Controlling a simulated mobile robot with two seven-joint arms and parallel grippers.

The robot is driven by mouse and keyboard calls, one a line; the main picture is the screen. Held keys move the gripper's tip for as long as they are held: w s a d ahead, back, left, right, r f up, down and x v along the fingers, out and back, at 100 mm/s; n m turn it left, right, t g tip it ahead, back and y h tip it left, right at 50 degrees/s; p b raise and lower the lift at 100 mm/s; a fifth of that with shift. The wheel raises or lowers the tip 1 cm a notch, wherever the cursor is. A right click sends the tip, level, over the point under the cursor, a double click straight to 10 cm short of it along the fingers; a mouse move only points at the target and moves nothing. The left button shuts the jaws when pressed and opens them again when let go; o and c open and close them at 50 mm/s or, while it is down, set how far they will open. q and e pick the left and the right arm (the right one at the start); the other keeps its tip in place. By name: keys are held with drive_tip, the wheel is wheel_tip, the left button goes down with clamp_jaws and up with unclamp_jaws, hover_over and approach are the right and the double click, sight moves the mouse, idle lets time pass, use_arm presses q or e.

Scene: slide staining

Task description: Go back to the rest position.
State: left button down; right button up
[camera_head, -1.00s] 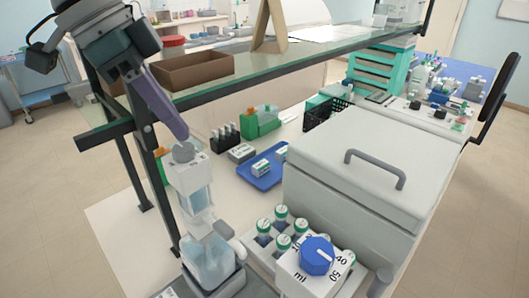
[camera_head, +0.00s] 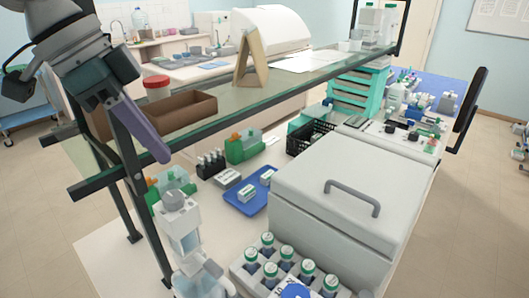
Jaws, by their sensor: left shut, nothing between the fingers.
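My left gripper (camera_head: 160,156) comes in from the upper left. Its purple-grey fingers are shut and hold nothing. They point down to the right, and their tips appear above the white dispenser (camera_head: 180,222) at the bench's front left. I cannot tell the exact gap between the tips and the dispenser top. My right gripper is not in view.
A glass shelf (camera_head: 225,97) on dark posts runs close to my left arm, with a brown tray (camera_head: 165,117) on it. Below are a blue tray (camera_head: 240,207), a rack of green-capped bottles (camera_head: 240,272) and a large grey lidded box (camera_head: 350,190).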

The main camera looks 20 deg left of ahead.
use_arm(q)
drive_tip(key=s+d+f+n, duration=0.3)
drive_tip(key=s+d+f, duration=0.75)
drive_tip(key=s, duration=0.35)
drive_tip(key=s+a+r+n+y, duration=0.1)
drive_tip(key=s+a+n+y, duration=0.3)
drive_tip(key=s, duration=0.3)
wheel_tip(320, 180, up, 15)
drive_tip(key=n+p, duration=0.1)
drive_tip(key=p, duration=1.3)
drive_tip(key=shift+w+t+h, duration=0.15)
drive_tip(key=shift+t+h, duration=0.15)
drive_tip(key=shift+t, duration=0.1)
